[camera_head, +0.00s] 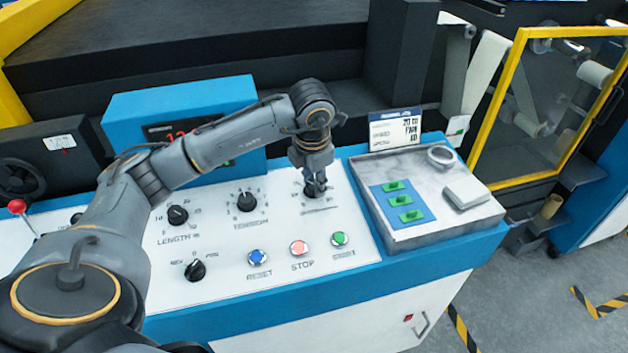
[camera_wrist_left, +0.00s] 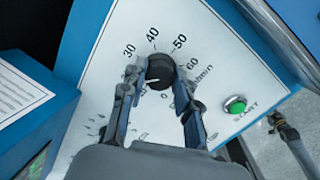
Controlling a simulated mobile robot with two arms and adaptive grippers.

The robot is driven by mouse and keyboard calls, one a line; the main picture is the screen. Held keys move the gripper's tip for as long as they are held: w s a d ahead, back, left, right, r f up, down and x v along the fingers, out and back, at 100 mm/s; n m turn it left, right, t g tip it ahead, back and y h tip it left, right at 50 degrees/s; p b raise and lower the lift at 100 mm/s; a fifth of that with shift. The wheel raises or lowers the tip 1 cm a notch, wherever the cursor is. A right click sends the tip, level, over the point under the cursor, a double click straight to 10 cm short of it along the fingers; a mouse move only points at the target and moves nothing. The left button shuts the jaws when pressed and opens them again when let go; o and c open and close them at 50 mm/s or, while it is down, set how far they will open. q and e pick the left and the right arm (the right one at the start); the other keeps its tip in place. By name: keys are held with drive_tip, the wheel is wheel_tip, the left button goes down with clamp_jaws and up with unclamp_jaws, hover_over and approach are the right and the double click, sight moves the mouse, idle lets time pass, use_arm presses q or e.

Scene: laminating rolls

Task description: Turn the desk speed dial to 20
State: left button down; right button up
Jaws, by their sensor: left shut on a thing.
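The speed dial (camera_wrist_left: 160,71) is a round black knob on the white sloped panel, with a scale of 30, 40, 50, 60 and "m/min" around it in the left wrist view. A light mark on the knob points to the lower left; the number there is hidden by a finger. My left gripper (camera_head: 316,191) reaches down over the dial in the head view. Its fingers (camera_wrist_left: 164,84) are shut on the knob from both sides. A grey jointed part at the right edge of the left wrist view looks like my right gripper (camera_wrist_left: 280,124); its jaw state is unclear.
The tension dial (camera_head: 245,201), length dial (camera_head: 177,215) and a lower selector (camera_head: 195,270) sit to the left. Blue reset (camera_head: 257,258), red stop (camera_head: 299,247) and green start (camera_head: 340,239) buttons lie in front. A grey tray (camera_head: 405,239) with green switches stands to the right.

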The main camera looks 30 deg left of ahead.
use_arm(q)
drive_tip(key=c, duration=1)
unclamp_jaws()
drive_tip(key=shift+r, duration=0.15)
drive_tip(key=v, duration=1.1)
drive_tip(key=shift+r, duration=0.4)
